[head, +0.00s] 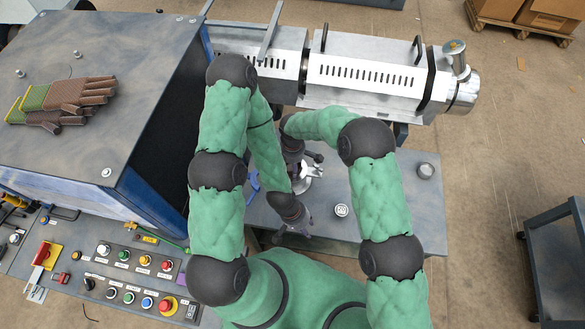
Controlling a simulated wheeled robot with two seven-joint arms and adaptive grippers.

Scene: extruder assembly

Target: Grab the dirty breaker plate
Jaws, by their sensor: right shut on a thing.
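My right gripper (309,160) is at the end of the arm that reaches in from the right, below the silver extruder barrel. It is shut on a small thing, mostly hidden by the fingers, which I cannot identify. A bright silver part (313,173) shows just below its fingers. My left gripper (302,226) is lower, over the grey table, small and partly covered by its own wrist; its jaw state is unclear. A small round pale disc with dark marks (341,210) lies on the table to its right. I cannot tell which piece is the dirty breaker plate.
The extruder barrel (365,75) runs across the back. A dark-topped cylinder (425,171) stands on the grey table (405,215) at right. A blue-sided cabinet (120,60) with gloves (65,100) and a button panel (130,275) fill the left. The table's right part is mostly clear.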

